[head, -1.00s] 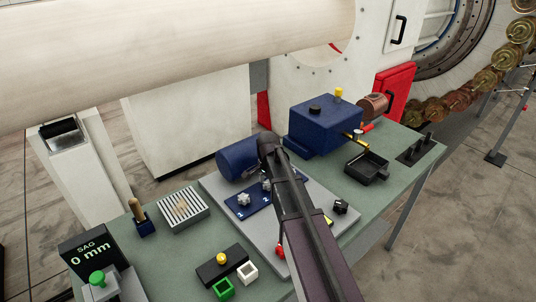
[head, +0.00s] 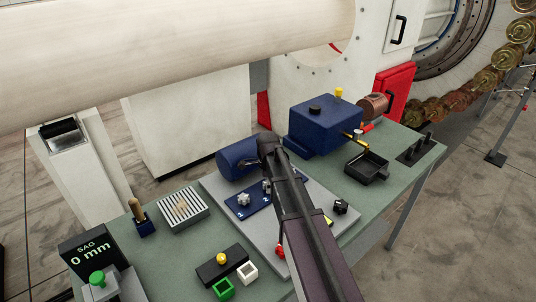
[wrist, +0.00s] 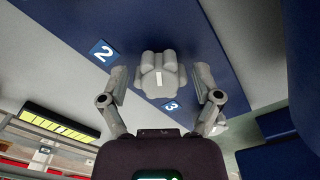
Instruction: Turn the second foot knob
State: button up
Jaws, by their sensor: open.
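A grey lobed knob (wrist: 160,75) with a white mark line sits on a dark blue plate (wrist: 215,65) in the wrist view. Labels 2 (wrist: 101,50) and 3 (wrist: 171,105) are beside it; I cannot tell which one belongs to it. My gripper (wrist: 161,79) is open, one finger on each side of this knob, with no clear contact. Another grey piece (wrist: 219,126) is partly hidden behind the right finger. In the head view a grey knob (head: 243,199) stands uncovered on the blue plate; another (head: 266,186) is partly hidden by my arm.
A blue cylinder (head: 238,158) and blue box (head: 325,122) stand behind the plate. A black tray (head: 367,168) and small black knob (head: 340,206) are to the right. The sag display (head: 90,252) reads 0 mm.

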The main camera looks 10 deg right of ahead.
jog(key=shift+m, duration=0.4)
jog(key=shift+r, duration=0.25)
notch_tip(320, 180, up, 13)
jog(key=p, duration=1.4)
jog(key=shift+r, duration=0.15)
jog(key=shift+s, duration=0.1)
jog(key=s+f+n+b, duration=0.3)
jog(key=s+n, duration=0.6)
jog(key=n, duration=0.1)
jog(key=s+f+n+b, duration=0.3)
jog(key=s+n+b, duration=0.1)
jog(key=s+n, duration=0.5)
jog(key=shift+s+f+n, duration=0.25)
jog(key=shift+f+n, duration=0.1)
jog(key=shift+n, duration=0.45)
jog(key=shift+w, duration=0.1)
dwell(1.1)
